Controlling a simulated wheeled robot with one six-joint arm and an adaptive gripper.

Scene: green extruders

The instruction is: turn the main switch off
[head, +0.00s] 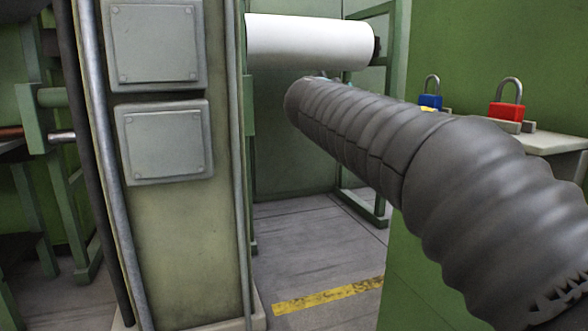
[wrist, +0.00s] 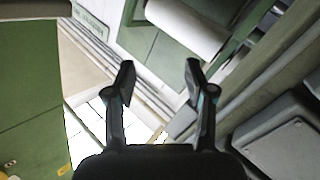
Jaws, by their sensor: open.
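My gripper (wrist: 158,82) is open and empty in the wrist view, with its two dark fingers spread apart. Nothing lies between the fingertips but the background. In the head view my dark ribbed arm reaches from the lower right to the upper middle, and the gripper itself does not show. I cannot make out a main switch in either view. Two grey cover plates, an upper one (head: 155,42) and a lower one (head: 165,141), are fixed to the column at the left of the head view.
The green column (head: 185,240) with pipes stands left. A white roll (head: 308,42) hangs behind my arm and shows in the wrist view (wrist: 188,28). A blue padlock (head: 430,100) and a red padlock (head: 507,108) sit on a ledge (head: 560,143) at right. Floor (head: 310,245) shows between.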

